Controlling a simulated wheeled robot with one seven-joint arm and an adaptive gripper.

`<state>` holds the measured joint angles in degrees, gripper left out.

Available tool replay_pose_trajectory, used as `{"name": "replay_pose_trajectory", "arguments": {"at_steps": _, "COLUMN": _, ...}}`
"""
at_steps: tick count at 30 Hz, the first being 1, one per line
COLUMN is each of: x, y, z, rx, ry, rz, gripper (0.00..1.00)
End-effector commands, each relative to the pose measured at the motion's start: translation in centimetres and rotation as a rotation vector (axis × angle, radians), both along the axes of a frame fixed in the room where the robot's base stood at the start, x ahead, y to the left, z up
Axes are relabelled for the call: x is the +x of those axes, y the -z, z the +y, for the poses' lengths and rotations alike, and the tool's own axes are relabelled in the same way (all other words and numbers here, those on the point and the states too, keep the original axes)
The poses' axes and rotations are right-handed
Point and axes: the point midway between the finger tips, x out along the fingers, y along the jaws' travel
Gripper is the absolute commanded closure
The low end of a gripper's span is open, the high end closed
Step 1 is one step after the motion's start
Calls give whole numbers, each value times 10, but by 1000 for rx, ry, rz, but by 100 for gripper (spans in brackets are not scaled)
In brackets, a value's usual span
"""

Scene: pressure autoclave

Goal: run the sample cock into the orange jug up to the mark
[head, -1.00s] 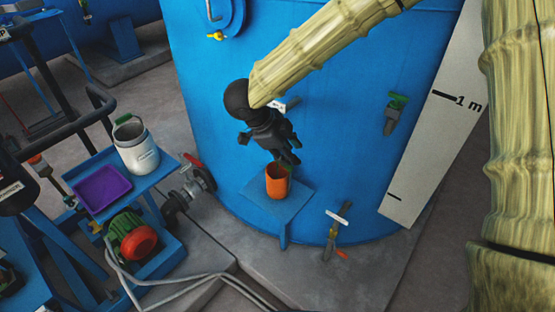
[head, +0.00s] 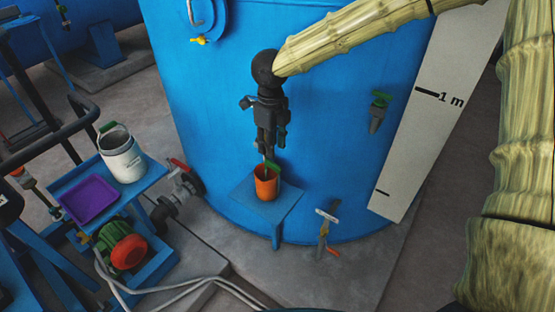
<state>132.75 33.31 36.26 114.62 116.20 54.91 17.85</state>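The orange jug (head: 266,188) stands upright on a small blue shelf (head: 287,208) at the front of the blue tank (head: 330,150). A green part (head: 272,168) shows at the jug's rim; I cannot tell if it belongs to the jug or to a cock. My black gripper (head: 268,148) points down just above the jug, in front of the tank wall. Its fingers hide what lies behind them, and their opening is unclear. The sample cock is not clearly seen there. The mark in the jug and any liquid are not visible.
A green-handled valve (head: 379,108) sits on the tank to the right. Another valve (head: 325,225) with a pale handle is low down. A blue cart (head: 150,178) at left holds a white pot (head: 122,157) and a purple tray (head: 88,199). A white scale board (head: 418,120) stands at right.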

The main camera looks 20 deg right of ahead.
Motion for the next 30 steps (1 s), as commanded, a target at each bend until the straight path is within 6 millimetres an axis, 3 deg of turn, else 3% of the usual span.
{"name": "replay_pose_trajectory", "arguments": {"at_steps": 13, "x": 0, "y": 64, "z": -2, "rx": -2, "ry": 1, "rz": 1, "gripper": 66}}
{"name": "replay_pose_trajectory", "arguments": {"at_steps": 27, "x": 0, "y": 77, "z": -2, "rx": -2, "ry": 2, "rz": -1, "gripper": 66}}
{"name": "replay_pose_trajectory", "arguments": {"at_steps": 28, "x": 0, "y": 77, "z": -2, "rx": -2, "ry": 2, "rz": -1, "gripper": 68}}
{"name": "replay_pose_trajectory", "arguments": {"at_steps": 30, "x": 0, "y": 77, "z": -2, "rx": -2, "ry": 2, "rz": -1, "gripper": 81}}
